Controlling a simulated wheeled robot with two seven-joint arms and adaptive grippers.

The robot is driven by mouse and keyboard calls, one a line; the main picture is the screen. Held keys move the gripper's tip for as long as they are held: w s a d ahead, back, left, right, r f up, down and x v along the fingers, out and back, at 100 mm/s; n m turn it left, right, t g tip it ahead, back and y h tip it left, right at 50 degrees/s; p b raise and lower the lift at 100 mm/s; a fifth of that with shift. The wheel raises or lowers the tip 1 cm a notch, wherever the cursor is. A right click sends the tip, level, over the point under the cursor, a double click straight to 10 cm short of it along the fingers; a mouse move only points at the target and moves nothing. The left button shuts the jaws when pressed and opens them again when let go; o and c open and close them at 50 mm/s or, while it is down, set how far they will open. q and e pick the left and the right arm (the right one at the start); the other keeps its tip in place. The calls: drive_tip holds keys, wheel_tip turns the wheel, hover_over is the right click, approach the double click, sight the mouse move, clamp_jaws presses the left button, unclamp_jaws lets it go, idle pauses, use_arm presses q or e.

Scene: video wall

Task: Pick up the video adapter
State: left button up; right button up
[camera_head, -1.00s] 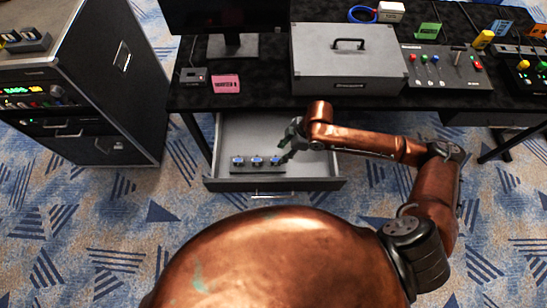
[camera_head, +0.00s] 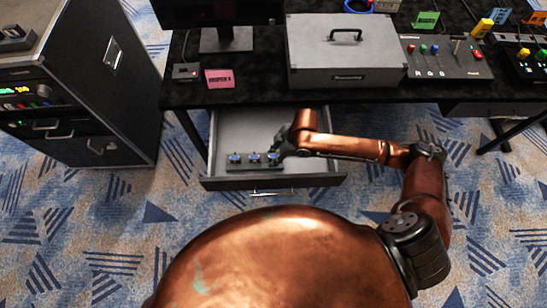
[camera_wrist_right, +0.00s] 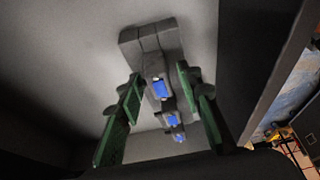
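Several small adapters with blue connector faces (camera_head: 253,157) stand in a row on a dark holder in the open drawer (camera_head: 228,131). My right gripper (camera_head: 280,148) reaches into the drawer at the right end of this row. In the right wrist view my right gripper (camera_wrist_right: 160,78) is open, with one green-padded finger on each side of the nearest blue-faced adapter (camera_wrist_right: 161,88). I cannot tell whether the fingers touch it. More blue connectors (camera_wrist_right: 174,121) line up behind it, between the fingers. My left gripper is not in view.
The black desk (camera_head: 270,97) overhangs the back of the drawer. On it are a grey case (camera_head: 345,65), a small dark box (camera_head: 186,72), a pink card (camera_head: 219,79) and a control panel (camera_head: 440,62). A rack cabinet (camera_head: 105,100) stands at the left.

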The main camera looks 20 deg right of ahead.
clamp_jaws()
idle(0.3)
